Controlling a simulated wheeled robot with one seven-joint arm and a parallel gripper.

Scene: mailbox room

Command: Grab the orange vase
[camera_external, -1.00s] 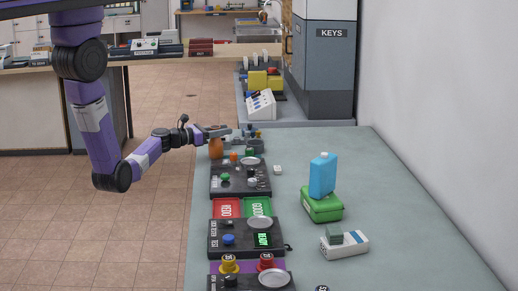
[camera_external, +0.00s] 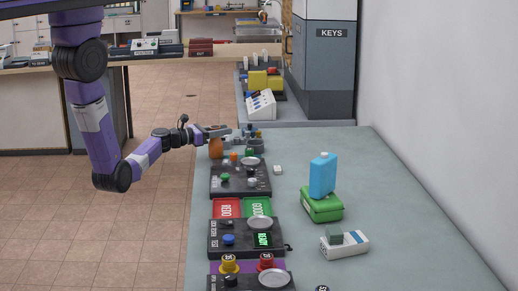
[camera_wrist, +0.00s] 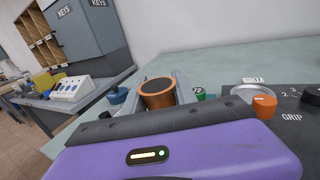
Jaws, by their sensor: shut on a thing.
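The orange vase (camera_external: 215,148) stands near the far left edge of the grey-green table. In the wrist view the vase (camera_wrist: 158,93) shows its round dark opening and orange rim between the two fingers. My gripper (camera_external: 217,131) is at the vase's upper part and is shut on it. In the wrist view my purple wrist housing covers the lower part of the vase, so I cannot tell there whether its base touches the table.
Dark control panels (camera_external: 240,180) line the table's left edge. A green box (camera_external: 322,205) with a blue bottle (camera_external: 322,175) on it and a white box (camera_external: 345,245) stand to the right. Small weights (camera_external: 255,146) sit beside the vase. The table's right side is clear.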

